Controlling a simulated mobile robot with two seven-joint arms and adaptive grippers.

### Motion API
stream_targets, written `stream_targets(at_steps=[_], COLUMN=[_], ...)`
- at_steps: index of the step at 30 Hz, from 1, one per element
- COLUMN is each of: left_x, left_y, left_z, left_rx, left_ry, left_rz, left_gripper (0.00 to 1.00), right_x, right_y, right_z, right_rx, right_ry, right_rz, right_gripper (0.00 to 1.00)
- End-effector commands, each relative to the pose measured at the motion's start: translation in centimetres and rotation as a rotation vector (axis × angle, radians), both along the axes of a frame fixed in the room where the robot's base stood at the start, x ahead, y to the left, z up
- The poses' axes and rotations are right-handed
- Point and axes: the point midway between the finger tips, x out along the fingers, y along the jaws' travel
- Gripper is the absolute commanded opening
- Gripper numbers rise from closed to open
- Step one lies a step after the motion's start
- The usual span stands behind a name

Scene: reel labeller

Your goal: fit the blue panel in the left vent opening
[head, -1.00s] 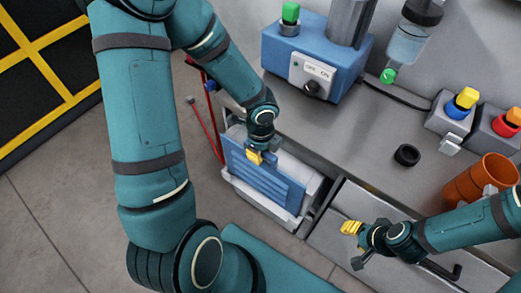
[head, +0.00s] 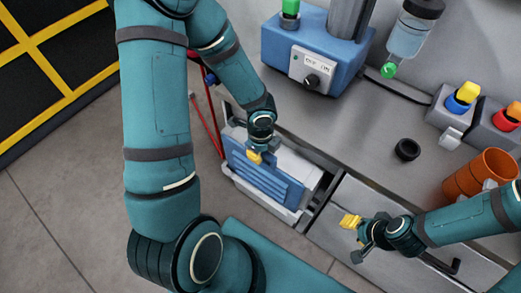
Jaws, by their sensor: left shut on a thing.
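The blue panel (head: 266,181) is a slatted plate at the front of the bench's left bay. It stands tilted against the white frame around the left vent opening (head: 270,209); whether it is fully seated I cannot tell. My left gripper (head: 255,157), with yellow fingertips, is shut on the panel's top edge. My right gripper (head: 350,221), also with yellow fingertips, is over the grey front panel to the right and holds nothing visible. Its fingertips look close together, but the gap is too small to judge.
On the grey bench top (head: 345,140) stand a blue machine with a knob (head: 315,55), a black ring (head: 407,150), orange cups (head: 481,175) and button boxes (head: 455,103). A red stand (head: 207,115) is left of the bench. Floor in front is clear.

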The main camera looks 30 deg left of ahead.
Motion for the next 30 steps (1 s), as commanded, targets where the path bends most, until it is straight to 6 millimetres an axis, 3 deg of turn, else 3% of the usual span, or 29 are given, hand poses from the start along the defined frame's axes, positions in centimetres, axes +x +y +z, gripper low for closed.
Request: stream_targets(at_steps=[16,17,19,30], left_x=[0.02,0.02,0.01,-0.04], left_y=[-0.01,-0.01,-0.01,0.02], left_z=[-0.72,-0.72,-0.72,-0.55], left_rx=[-0.001,-0.001,-0.001,0.0], left_ry=[-0.001,-0.001,-0.001,0.001], left_rz=[0.0,0.0,0.0,0.001], left_gripper=[0.0,0.28,0.52,0.53], right_x=[0.0,0.0,0.0,0.01], right_y=[0.0,0.0,0.01,0.01], right_z=[0.01,0.01,0.01,0.0], right_rx=[0.0,0.0,0.0,0.0], right_ry=[0.0,0.0,0.0,0.0], right_rz=[0.0,0.0,0.0,0.0], right_gripper=[0.47,0.47,0.47,0.47])
